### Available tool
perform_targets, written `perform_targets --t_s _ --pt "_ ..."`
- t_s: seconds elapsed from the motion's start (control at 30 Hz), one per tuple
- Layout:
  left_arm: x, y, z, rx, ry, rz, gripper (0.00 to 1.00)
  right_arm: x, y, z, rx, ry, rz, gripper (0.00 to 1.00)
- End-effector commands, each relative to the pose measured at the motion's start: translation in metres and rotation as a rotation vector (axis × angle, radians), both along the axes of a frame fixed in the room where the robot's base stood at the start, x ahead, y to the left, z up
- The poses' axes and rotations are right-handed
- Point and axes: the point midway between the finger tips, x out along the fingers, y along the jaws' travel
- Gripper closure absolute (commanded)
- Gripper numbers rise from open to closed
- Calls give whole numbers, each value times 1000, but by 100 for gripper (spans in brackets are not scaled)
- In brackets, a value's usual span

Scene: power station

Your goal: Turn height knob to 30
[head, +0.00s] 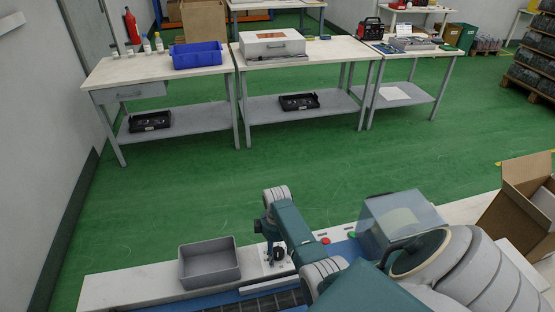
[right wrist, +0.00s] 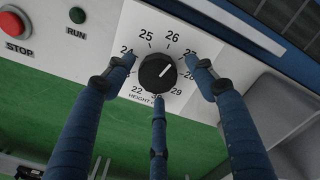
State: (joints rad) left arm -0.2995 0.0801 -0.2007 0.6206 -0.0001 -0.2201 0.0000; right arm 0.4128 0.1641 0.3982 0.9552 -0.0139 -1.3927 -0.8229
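The black height knob (right wrist: 157,73) sits on a white dial plate (right wrist: 128,27) in the right wrist view. Its white pointer line aims to the upper right, close to the 27. Numbers from 22 to 29 show around it; the label at the bottom is partly hidden by a finger. My right gripper (right wrist: 160,72) has its three blue fingers spread around the knob, with gaps visible between the side fingertips and the knob. In the head view my right gripper (head: 273,232) points down over the dial plate (head: 277,268). My left gripper is not in view.
A red STOP button (right wrist: 12,22) and green RUN button (right wrist: 77,15) lie left of the dial in the wrist view. A grey bin (head: 209,264) stands left of the dial in the head view. A clear-sided box (head: 398,218) and cardboard box (head: 520,205) are to the right.

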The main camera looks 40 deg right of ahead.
Motion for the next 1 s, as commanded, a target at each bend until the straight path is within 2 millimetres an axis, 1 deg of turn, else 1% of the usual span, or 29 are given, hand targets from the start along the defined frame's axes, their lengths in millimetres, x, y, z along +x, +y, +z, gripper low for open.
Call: perform_targets --t_s 0.23,0.37,0.47,0.6,0.8,0.9,1.0 --pt "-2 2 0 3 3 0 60 -2 -1 1 -2 4 0 45" --pt "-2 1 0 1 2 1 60 -1 -2 11 -4 2 0 45" --pt "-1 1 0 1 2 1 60 -1 -2 28 -5 1 0 45" --pt "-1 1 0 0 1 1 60 0 -1 60 -4 -2 1 45" --pt "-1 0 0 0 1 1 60 0 -1 98 -3 0 1 45" --pt "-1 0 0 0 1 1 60 0 0 110 -1 1 0 45" --pt "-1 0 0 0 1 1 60 0 0 117 -1 2 1 45"
